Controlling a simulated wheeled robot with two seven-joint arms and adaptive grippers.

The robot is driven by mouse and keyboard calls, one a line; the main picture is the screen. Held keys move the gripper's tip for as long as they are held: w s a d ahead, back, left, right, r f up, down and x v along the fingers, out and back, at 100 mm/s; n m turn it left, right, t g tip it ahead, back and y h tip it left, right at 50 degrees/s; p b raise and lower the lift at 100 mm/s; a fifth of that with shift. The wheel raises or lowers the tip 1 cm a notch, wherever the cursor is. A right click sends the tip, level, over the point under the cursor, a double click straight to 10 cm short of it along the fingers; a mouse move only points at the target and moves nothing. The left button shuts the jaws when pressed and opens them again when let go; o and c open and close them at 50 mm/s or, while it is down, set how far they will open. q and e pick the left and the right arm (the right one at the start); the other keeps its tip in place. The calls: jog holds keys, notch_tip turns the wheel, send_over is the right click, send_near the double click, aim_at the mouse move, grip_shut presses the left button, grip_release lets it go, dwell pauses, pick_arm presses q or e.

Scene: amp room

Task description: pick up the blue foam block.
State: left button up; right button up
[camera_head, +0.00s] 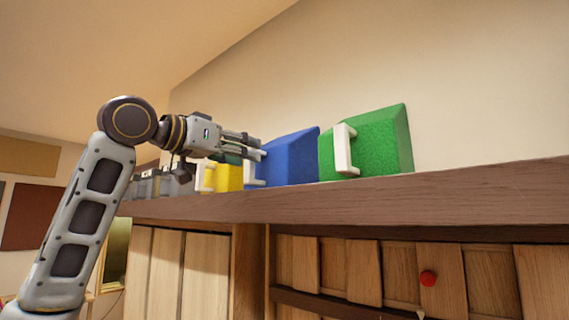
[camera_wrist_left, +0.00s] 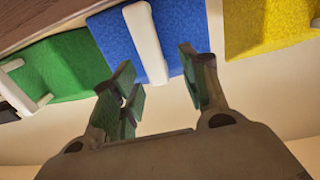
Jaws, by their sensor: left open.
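The blue foam block (camera_head: 291,157) stands on a high wooden shelf, with a white handle on its near side. In the left wrist view the blue block (camera_wrist_left: 118,42) shows with its white handle (camera_wrist_left: 146,42) in front of the fingers. My left gripper (camera_head: 256,148) is at shelf height, at the left side of the blue block. In the left wrist view my left gripper (camera_wrist_left: 160,80) is open, its two green-padded fingers spread toward the blue block and its handle. Whether a finger touches the block I cannot tell. My right gripper is not in view.
A green block (camera_head: 382,143) with a white handle stands right of the blue one. A yellow block (camera_head: 229,177) stands to its left, partly behind my gripper. The wooden shelf (camera_head: 470,190) is clear to the right.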

aim_at(276, 156)
pick_arm(q)
jog(key=shift+w+d+r+p, duration=0.2)
jog(key=shift+w+d+p, duration=0.15)
jog(key=shift+w+d, duration=0.25)
jog(key=shift+x, duration=0.9)
jog(key=shift+f, duration=0.1)
jog(key=shift+a, duration=0.1)
grip_shut()
